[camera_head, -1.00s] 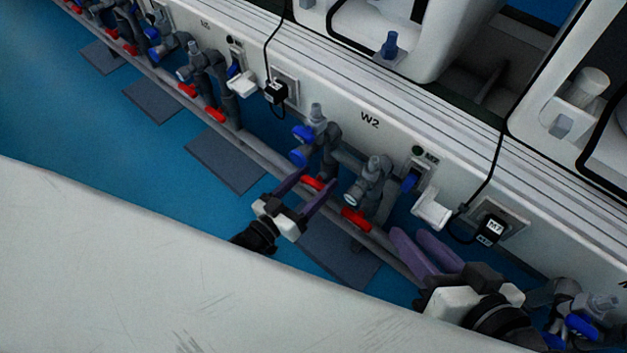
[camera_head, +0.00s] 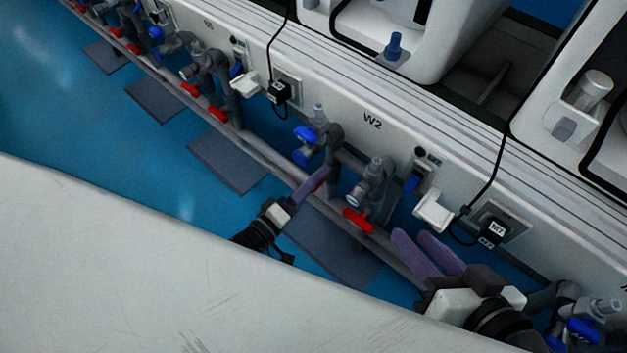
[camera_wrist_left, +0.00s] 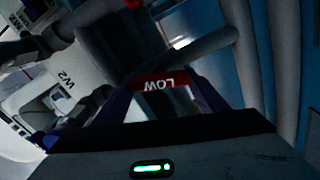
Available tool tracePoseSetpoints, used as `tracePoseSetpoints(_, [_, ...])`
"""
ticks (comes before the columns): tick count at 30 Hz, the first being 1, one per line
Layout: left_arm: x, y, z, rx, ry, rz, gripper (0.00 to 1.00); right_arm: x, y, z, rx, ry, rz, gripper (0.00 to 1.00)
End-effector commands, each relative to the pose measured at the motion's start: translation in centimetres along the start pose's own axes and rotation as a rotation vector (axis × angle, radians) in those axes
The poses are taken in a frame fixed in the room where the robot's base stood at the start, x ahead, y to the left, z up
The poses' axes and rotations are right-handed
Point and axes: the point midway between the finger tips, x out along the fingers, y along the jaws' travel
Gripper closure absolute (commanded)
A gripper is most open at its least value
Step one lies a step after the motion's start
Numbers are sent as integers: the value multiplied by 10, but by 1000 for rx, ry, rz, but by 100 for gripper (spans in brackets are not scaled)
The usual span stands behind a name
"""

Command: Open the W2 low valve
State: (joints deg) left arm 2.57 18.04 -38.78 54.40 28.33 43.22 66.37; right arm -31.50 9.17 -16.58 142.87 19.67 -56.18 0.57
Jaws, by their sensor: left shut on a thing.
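The W2 low valve has a red handle marked LOW (camera_wrist_left: 165,82), seen in the left wrist view between my fingers. In the head view this handle is hidden behind my left gripper (camera_head: 320,178), which reaches the pipes below the W2 label (camera_head: 372,121). My left gripper is shut on the handle, with its fingers seen nearly edge-on from the head. My right gripper (camera_head: 411,236) is at the lower right, its purple fingers a little apart with nothing between them.
Another red handle (camera_head: 357,221) sits on the pipe just right of my left gripper. Blue valve handles (camera_head: 305,134) are above. A white holder (camera_head: 433,212) and a black plug (camera_head: 492,232) are on the wall panel. Dark mats (camera_head: 228,160) lie on the blue floor.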

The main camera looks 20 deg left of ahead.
Motion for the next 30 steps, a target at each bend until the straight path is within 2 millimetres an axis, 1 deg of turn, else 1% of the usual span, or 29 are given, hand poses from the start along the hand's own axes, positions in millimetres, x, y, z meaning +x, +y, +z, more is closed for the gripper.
tracePoseSetpoints(6, [-2,-2,1,-162,-2,-1,57,0,0,0,0,0,0,69])
tracePoseSetpoints(13, [-2,-3,1,-279,-1,-2,57,0,0,0,0,0,0,69])
tracePoseSetpoints(21, [-2,-4,1,-337,-1,-2,57,0,0,0,0,0,0,69])
tracePoseSetpoints(30, [-2,-4,2,-344,-1,-3,57,0,0,0,0,0,0,69])
